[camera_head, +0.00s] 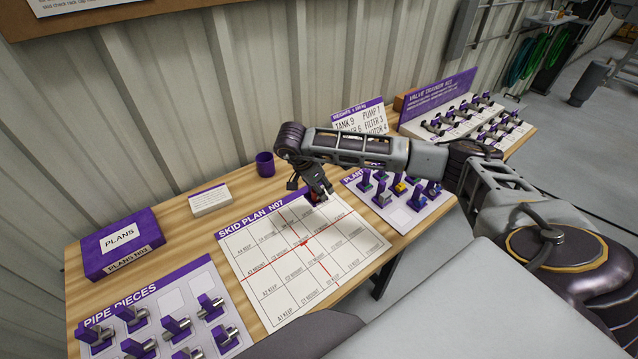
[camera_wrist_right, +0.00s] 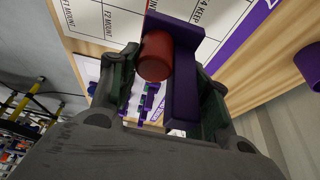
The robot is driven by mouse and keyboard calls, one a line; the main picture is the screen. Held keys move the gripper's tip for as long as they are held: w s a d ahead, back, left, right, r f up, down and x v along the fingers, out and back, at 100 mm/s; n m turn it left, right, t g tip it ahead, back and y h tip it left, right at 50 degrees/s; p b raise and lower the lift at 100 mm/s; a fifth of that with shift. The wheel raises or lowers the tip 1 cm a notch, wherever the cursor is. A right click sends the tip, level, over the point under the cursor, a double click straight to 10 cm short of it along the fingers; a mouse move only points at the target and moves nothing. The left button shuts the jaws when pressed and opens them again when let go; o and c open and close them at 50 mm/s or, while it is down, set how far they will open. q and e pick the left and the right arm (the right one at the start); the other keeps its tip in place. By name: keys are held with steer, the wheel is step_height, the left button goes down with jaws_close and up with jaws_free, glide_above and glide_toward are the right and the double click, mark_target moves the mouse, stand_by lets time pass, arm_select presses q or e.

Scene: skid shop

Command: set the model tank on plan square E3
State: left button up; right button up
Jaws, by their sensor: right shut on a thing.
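My right gripper (camera_head: 318,196) is shut on a model with a red cylinder (camera_wrist_right: 157,56) and a purple upright bracket (camera_wrist_right: 183,90), which I take to be the model tank. In the head view only a little red shows between the fingers. The gripper is over the far edge of the skid plan sheet (camera_head: 262,262), towards its right corner. A gap below the held model is hard to judge. Square E3's label is not readable, and the arm and gripper cover part of the sheet's far side. My left gripper is not in view.
The plant tray (camera_head: 425,211) with several small models stands right of the plan. A pipe pieces tray (camera_head: 172,290), a plans box (camera_head: 122,243), a white card block (camera_head: 210,200) and a purple cup (camera_head: 265,165) are around its left and back. A valve trainer (camera_head: 455,112) stands farther right.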

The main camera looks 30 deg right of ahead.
steer(key=shift+f+b, duration=0.7)
steer(key=shift+f, duration=0.45)
stand_by(0.4)
steer(key=shift+f+b, duration=0.1)
steer(key=shift+b, duration=0.25)
steer(key=shift+f+b, duration=1.85)
steer(key=shift+f, duration=0.75)
steer(key=shift+f, duration=0.2)
steer(key=shift+f+b, duration=1.15)
steer(key=shift+f, duration=0.25)
steer(key=shift+f, duration=0.2)
steer(key=shift+f+b, duration=0.75)
stand_by(0.7)
